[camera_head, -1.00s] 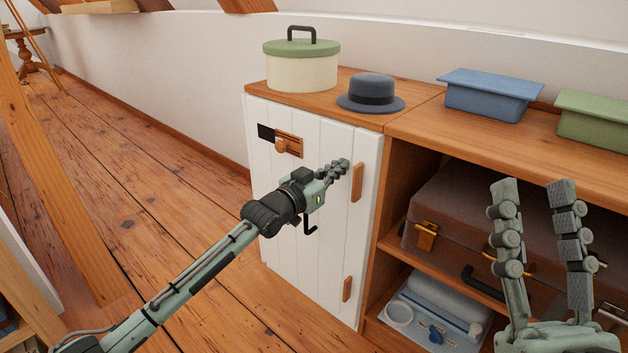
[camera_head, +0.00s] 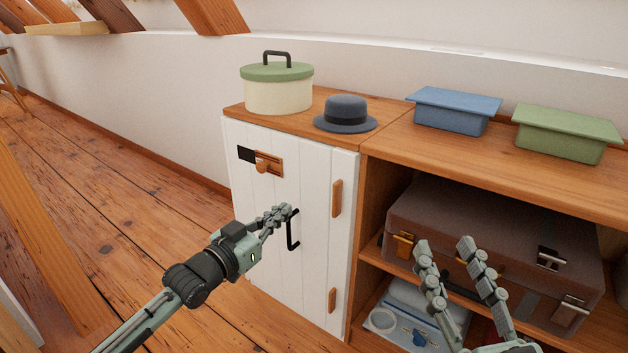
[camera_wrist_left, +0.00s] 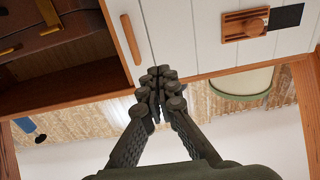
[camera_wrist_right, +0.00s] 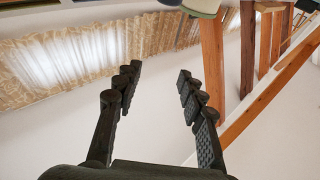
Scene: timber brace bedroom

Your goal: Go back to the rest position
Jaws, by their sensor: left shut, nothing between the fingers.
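My left gripper (camera_head: 284,213) is in front of the white cabinet door (camera_head: 255,190) in the head view, near the door's black handle (camera_head: 293,232). Its fingers are together and empty; they also show closed in the left wrist view (camera_wrist_left: 160,75). I cannot tell whether they touch the door. My right gripper (camera_head: 446,246) is in front of the open shelves at the lower right, fingers apart. In the right wrist view it is open and empty (camera_wrist_right: 157,80).
The cabinet top holds a cream box with green lid (camera_head: 277,92), a grey hat (camera_head: 346,114), a blue box (camera_head: 453,113) and a green box (camera_head: 566,136). A brown suitcase (camera_head: 500,225) lies on the shelf. Wooden floor (camera_head: 110,190) at left is clear.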

